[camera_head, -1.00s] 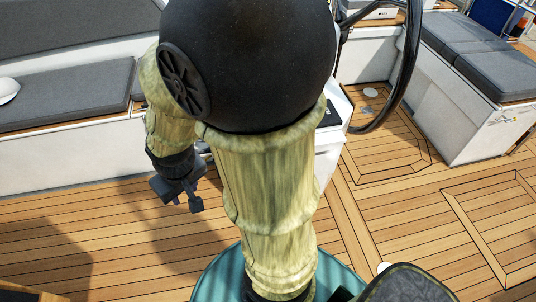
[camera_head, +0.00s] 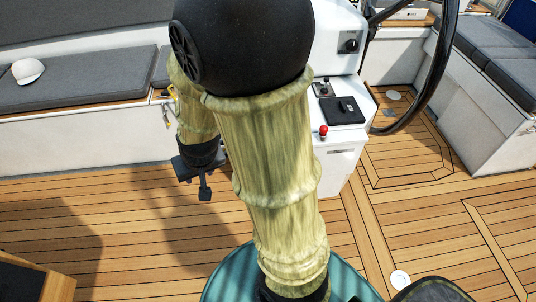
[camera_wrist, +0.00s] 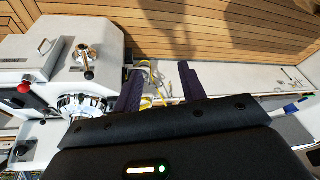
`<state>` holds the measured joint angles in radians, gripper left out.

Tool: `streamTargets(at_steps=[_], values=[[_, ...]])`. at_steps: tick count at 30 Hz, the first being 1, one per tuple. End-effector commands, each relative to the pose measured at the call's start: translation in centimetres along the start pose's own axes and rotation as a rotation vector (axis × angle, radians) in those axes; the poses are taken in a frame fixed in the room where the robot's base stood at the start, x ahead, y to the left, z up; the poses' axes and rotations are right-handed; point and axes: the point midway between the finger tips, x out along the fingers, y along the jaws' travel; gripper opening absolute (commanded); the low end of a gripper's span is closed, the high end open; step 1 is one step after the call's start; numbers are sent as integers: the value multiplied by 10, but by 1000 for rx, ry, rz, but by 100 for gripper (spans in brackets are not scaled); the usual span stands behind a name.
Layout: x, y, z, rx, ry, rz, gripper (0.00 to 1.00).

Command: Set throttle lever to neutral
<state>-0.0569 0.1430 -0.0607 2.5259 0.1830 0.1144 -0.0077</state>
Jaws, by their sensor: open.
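A metal lever with a dark round end (camera_wrist: 88,62) stands on the white console in the wrist view, left of my fingers; it looks like the throttle lever. In the head view the lever is not seen, and my arm covers part of the console. My gripper (camera_wrist: 160,87) is open and empty, its two dark fingers apart and clear of the lever. In the head view the gripper (camera_head: 203,172) hangs left of the console, above the deck.
The white console (camera_head: 338,160) carries a red knob (camera_head: 323,131) and a black panel (camera_head: 343,110). A black steering wheel (camera_head: 437,65) stands to its right. Cushioned benches (camera_head: 85,80) line the left, with a white cap (camera_head: 28,71). Open teak deck (camera_head: 130,225) lies in front.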

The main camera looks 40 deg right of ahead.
Motion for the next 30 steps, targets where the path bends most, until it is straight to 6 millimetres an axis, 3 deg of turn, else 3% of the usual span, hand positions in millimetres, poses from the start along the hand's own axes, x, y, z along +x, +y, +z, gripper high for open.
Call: streamTargets(at_steps=[1,3,8,15,21,24,30], values=[[40,2,0,44,29,9,41],[72,8,-8,111,83,31,41],[143,30,-23,248,217,122,41],[232,85,-31,387,438,353,41],[283,135,-23,423,642,607,41],[300,157,-16,414,752,747,41],[309,182,-3,356,941,982,41]])
